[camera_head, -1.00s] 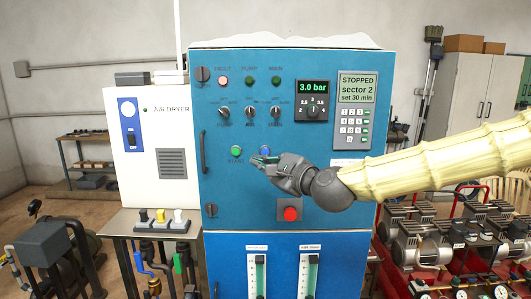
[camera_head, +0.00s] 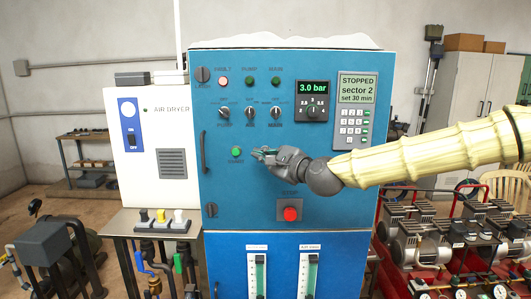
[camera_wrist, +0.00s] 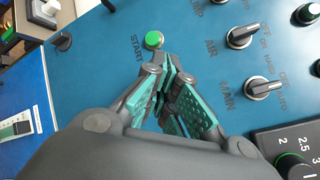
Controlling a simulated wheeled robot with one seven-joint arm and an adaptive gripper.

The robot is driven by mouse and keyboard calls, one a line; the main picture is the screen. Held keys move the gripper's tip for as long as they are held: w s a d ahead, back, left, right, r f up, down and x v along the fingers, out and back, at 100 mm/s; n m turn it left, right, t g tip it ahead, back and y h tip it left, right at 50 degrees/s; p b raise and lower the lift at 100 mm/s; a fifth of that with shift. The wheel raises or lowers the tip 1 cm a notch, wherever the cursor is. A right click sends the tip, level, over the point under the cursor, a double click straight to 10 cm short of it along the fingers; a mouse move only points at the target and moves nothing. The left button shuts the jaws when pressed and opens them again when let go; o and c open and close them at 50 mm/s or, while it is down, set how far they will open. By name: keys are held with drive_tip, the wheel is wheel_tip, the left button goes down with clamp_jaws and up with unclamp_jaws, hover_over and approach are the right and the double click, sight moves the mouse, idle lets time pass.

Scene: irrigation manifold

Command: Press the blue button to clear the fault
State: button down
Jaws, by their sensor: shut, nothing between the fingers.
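The blue button is hidden behind my gripper (camera_head: 258,153) in the head view, and I cannot see it in the wrist view. My gripper is shut and empty, its fingertips over the blue panel (camera_head: 222,185) just right of the green START button (camera_head: 236,152). In the wrist view my gripper (camera_wrist: 167,62) points at the panel just beside the green button (camera_wrist: 154,40). I cannot tell whether the tips touch the blue button or panel. The FAULT lamp (camera_head: 223,80) looks pale pink. The keypad display (camera_head: 357,88) reads STOPPED, sector 2, set 30 min.
The red stop button (camera_head: 290,214) sits below my gripper. Rotary switches (camera_head: 249,113) are above it, and a pressure dial (camera_head: 312,110) is at upper right. A door handle (camera_head: 203,152) sticks out at the left. The air dryer (camera_head: 152,150) stands left of the cabinet.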

drive_tip(key=shift+w, duration=1.05)
drive_tip(key=shift+w+b, duration=0.2)
drive_tip(key=shift+b, duration=0.1)
idle(0.6)
drive_tip(key=shift+w, duration=0.25)
drive_tip(key=shift+w, duration=0.45)
idle(1.0)
drive_tip(key=shift+s+b, duration=0.1)
drive_tip(key=shift+b, duration=0.2)
drive_tip(key=shift+s, duration=0.8)
drive_tip(key=s+b, duration=0.1)
drive_tip(key=s, duration=0.4)
idle(0.4)
